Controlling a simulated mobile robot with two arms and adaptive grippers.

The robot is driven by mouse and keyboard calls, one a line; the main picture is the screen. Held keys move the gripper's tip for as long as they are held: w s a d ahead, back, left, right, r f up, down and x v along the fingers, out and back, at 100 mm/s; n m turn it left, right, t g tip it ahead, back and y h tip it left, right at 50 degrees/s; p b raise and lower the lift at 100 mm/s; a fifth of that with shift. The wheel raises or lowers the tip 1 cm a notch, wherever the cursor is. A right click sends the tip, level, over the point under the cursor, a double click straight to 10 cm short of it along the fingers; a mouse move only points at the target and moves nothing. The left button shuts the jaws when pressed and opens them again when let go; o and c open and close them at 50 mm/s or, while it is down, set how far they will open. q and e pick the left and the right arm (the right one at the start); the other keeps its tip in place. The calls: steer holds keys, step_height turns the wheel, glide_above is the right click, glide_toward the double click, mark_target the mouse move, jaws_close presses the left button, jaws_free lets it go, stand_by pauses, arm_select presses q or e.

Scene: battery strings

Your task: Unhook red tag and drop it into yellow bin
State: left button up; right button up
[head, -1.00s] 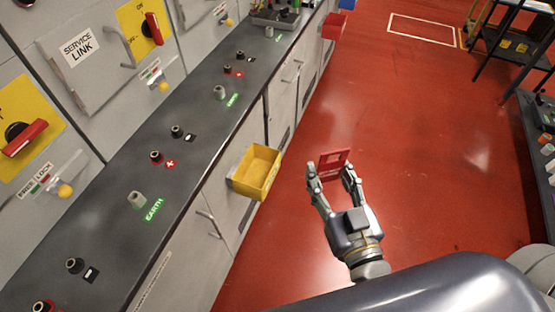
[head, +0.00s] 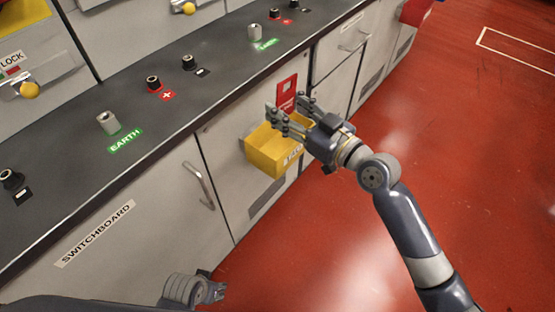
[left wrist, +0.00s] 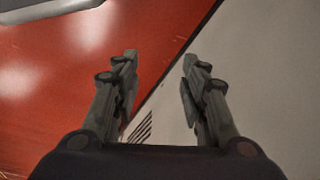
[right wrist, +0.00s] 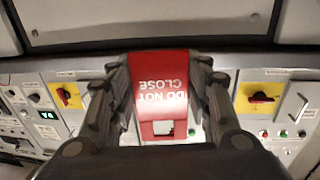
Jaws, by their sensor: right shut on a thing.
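The red tag (head: 287,92) is held upright between the fingers of my right gripper (head: 288,104), over the yellow bin (head: 268,153) in the head view. The bin hangs on the front of the grey cabinet, and the gripper's fingers cover part of its far rim. In the right wrist view the tag (right wrist: 162,90) reads "DO NOT CLOSE" upside down, with a square hole in it, and the fingers (right wrist: 160,66) press on both sides. My left gripper's fingers (left wrist: 160,57) are apart and empty in the left wrist view, facing floor and a pale panel.
The dark worktop (head: 140,165) with sockets and "EARTH" labels runs along above the bin. A cabinet handle (head: 198,185) sticks out left of the bin. Another red container (head: 416,12) hangs farther along. The red floor (head: 470,150) on the right is clear.

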steer(key=shift+n+g+y, duration=0.5)
steer(key=shift+n+g, duration=0.1)
steer(key=w+f+b, duration=0.1)
steer(key=w+b, duration=0.1)
steer(key=w+f+b, duration=0.2)
steer(key=shift+w+d+f+b, duration=0.1)
steer(key=shift+w+d+b, duration=0.15)
steer(key=shift+w+b, duration=0.4)
steer(key=shift+f, duration=0.25)
arm_select(q)
step_height(320, 180, up, 9)
steer(key=t+b, duration=0.1)
steer(key=b, duration=0.2)
steer(key=shift+s+a+r+b, duration=0.15)
steer(key=shift+s+b, duration=0.15)
arm_select(e)
step_height(320, 180, down, 5)
steer(key=shift+f, duration=0.15)
steer(key=o, duration=1.1)
steer(key=shift+o, duration=0.2)
